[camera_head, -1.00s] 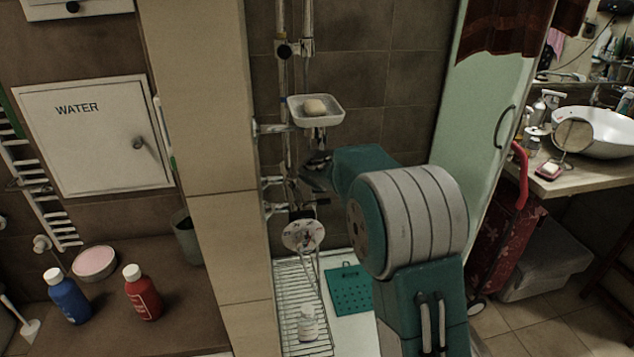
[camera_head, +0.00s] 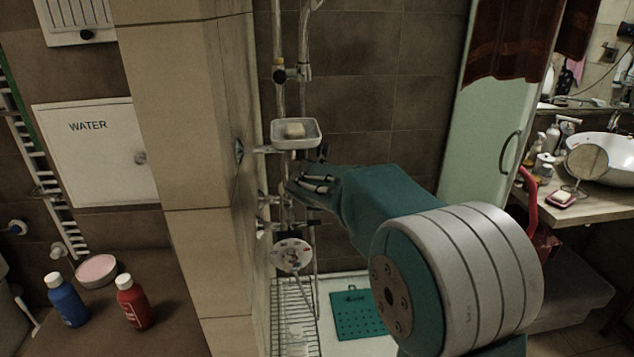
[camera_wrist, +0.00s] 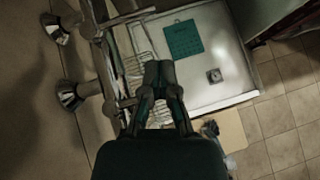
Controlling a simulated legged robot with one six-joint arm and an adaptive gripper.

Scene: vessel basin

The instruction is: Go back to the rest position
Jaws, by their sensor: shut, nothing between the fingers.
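My gripper (camera_head: 312,183) is at the end of my teal arm, in the shower corner just below the soap dish (camera_head: 309,142). A pale bar of soap (camera_head: 294,130) lies in the dish. In the wrist view my gripper (camera_wrist: 160,70) has its fingers together with nothing between them, and it points down over the shower floor. The camera is too far off to tell whether the gripper touches the shower fittings beside it.
A tiled pillar (camera_head: 200,170) stands left of my arm. The shower tray (camera_wrist: 228,60) holds a teal mat (camera_wrist: 184,39). A wire rack (camera_head: 283,315) stands below the gripper. Red (camera_head: 135,302) and blue (camera_head: 67,300) bottles stand on the left ledge. A washbasin (camera_head: 607,158) is at right.

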